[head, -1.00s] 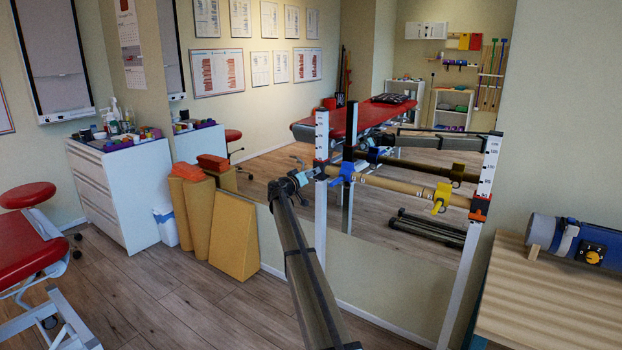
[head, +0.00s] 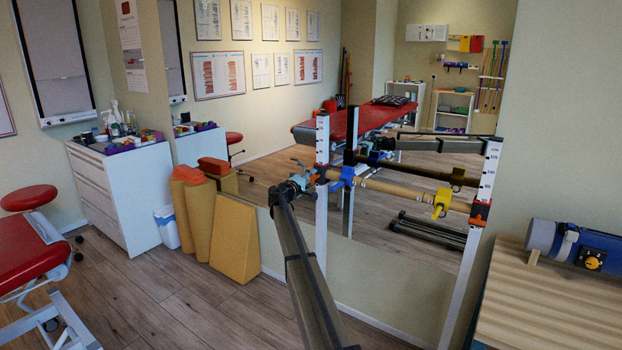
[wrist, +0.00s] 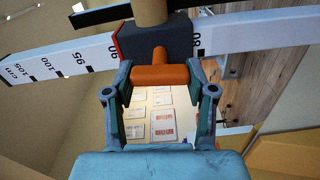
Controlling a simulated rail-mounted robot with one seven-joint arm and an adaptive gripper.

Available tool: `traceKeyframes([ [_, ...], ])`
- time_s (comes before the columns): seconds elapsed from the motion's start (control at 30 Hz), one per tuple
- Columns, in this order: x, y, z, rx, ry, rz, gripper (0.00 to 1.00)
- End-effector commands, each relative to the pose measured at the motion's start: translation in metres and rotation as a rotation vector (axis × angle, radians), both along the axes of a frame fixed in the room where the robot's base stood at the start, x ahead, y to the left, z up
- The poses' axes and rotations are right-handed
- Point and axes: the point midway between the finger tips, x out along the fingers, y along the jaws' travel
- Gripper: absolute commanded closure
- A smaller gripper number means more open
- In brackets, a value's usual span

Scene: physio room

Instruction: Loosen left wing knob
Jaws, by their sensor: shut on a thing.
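The left wing knob (wrist: 160,75) is orange, with its wing lying level across the wrist view. Its stem enters a dark clamp block (wrist: 155,42) on the white scaled left post (wrist: 65,62). My gripper (wrist: 160,82) is shut on the knob, one finger at each end of the wing. In the head view my gripper (head: 308,180) is at the left post (head: 321,215), just left of the blue clip (head: 344,178). The knob is too small and covered there to make out.
A wooden bar (head: 395,189) runs from the left post to the right post (head: 474,250), carrying a yellow clip (head: 441,203). A mirror stands close behind. A wooden table (head: 545,300) with a blue device (head: 590,250) is at right. Yellow wedges (head: 234,240) lean at left.

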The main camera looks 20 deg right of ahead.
Motion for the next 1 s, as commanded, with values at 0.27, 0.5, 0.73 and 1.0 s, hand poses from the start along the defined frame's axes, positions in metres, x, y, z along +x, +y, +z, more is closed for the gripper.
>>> traceKeyframes([
  [0.27, 0.0016, -0.0013, 0.0015, -0.061, 0.09, 0.001, 0.79],
  [0.5, 0.0016, -0.0014, 0.0011, -0.076, 0.112, 0.001, 0.79],
  [0.73, 0.0014, -0.0013, 0.0011, -0.077, 0.112, 0.001, 0.79],
  [1.0, 0.001, -0.0009, 0.0005, -0.075, 0.111, 0.001, 0.19],
])
